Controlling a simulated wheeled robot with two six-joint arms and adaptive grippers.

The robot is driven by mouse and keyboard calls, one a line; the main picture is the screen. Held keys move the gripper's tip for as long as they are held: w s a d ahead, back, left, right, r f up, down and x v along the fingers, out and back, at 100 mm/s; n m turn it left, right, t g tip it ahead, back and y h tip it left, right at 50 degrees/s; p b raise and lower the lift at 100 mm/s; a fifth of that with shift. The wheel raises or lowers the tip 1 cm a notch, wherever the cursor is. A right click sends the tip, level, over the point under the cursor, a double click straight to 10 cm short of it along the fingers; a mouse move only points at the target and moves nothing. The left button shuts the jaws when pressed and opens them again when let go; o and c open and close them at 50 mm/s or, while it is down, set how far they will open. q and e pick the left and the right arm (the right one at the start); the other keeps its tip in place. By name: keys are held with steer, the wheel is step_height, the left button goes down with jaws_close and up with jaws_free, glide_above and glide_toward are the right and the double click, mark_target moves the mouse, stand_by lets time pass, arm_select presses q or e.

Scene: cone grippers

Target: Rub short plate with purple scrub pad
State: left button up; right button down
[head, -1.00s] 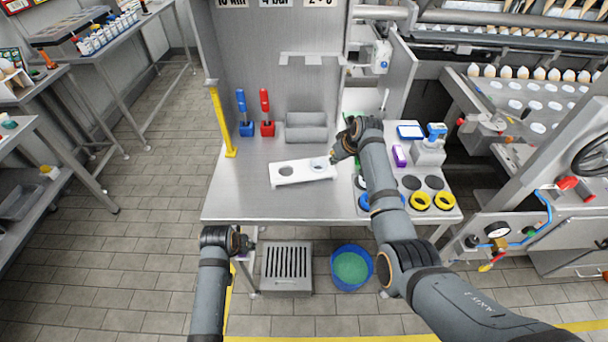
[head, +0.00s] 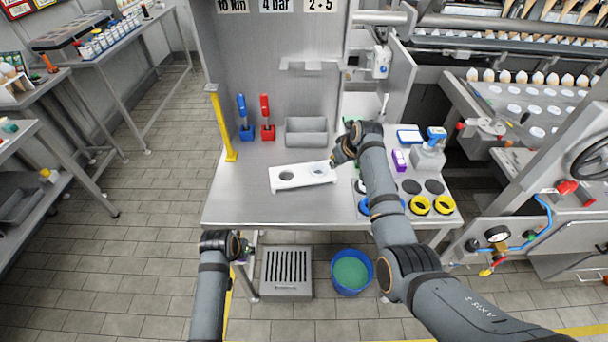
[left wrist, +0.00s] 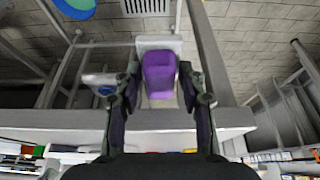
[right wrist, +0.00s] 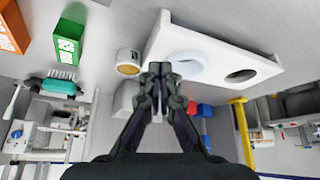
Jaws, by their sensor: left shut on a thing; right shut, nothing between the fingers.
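A short white plate (head: 293,184) with two round openings lies on the steel table. It also shows in the right wrist view (right wrist: 163,42), with a pale disc in or under one opening. My right gripper (head: 339,158) is shut and empty, its tips close to the plate's right end; I cannot tell if they touch. It also shows in the right wrist view (right wrist: 160,68). My left gripper (head: 243,247) is low at the table's front edge. In the left wrist view (left wrist: 158,92) it is shut on a purple pad (left wrist: 159,70). A pale flat piece is behind the pad.
A rack with yellow rings (head: 445,205) and a small purple block (head: 400,159) stand at the table's right. Red (head: 268,131) and blue (head: 246,131) tools and a grey trough (head: 307,132) stand behind the plate. A blue bucket (head: 352,288) is on the floor. The left tabletop is clear.

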arm_select(q)
steer(key=shift+f+b, duration=0.45)
steer(key=shift+b, duration=0.05)
arm_select(e)
steer(key=shift+f, duration=1.15)
arm_select(q)
steer(key=shift+r, duration=0.1)
arm_select(e)
steer(key=shift+r, duration=0.1)
